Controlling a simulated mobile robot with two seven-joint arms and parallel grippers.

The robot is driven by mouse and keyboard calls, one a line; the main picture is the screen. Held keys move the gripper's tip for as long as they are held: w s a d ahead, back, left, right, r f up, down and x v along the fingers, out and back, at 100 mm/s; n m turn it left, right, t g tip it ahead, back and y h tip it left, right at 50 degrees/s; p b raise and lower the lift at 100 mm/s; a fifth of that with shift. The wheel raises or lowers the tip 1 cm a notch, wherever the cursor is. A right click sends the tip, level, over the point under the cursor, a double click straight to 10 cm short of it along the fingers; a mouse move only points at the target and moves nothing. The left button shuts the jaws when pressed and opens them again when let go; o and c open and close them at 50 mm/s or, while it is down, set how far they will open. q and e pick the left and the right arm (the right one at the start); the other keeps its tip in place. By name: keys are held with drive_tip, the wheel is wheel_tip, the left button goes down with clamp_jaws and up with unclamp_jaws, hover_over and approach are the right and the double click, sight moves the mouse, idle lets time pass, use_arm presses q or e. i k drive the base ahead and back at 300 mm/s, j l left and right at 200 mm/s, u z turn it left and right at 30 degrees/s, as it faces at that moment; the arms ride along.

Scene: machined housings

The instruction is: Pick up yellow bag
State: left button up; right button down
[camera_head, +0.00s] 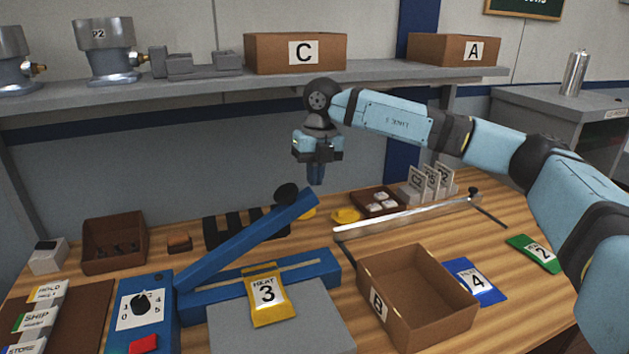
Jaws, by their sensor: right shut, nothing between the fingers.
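The yellow bag (267,309) has a white label reading "3". It lies on the grey plate in front of the blue sealer, its top end at the blue lower bar. My right gripper (317,180) is shut and empty, pointing down. It hangs in the air above the back of the table, up and to the right of the yellow bag and apart from it. My left gripper is out of the picture.
The blue sealer (240,245) has its arm raised. An open cardboard box B (438,334) stands right of the bag. A blue bag (476,281) and a green bag (534,253) lie further right. A dark tray (114,247) stands left; a shelf (200,88) runs behind.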

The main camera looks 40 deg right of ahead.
sight(269, 301)
drive_tip(key=k, duration=1)
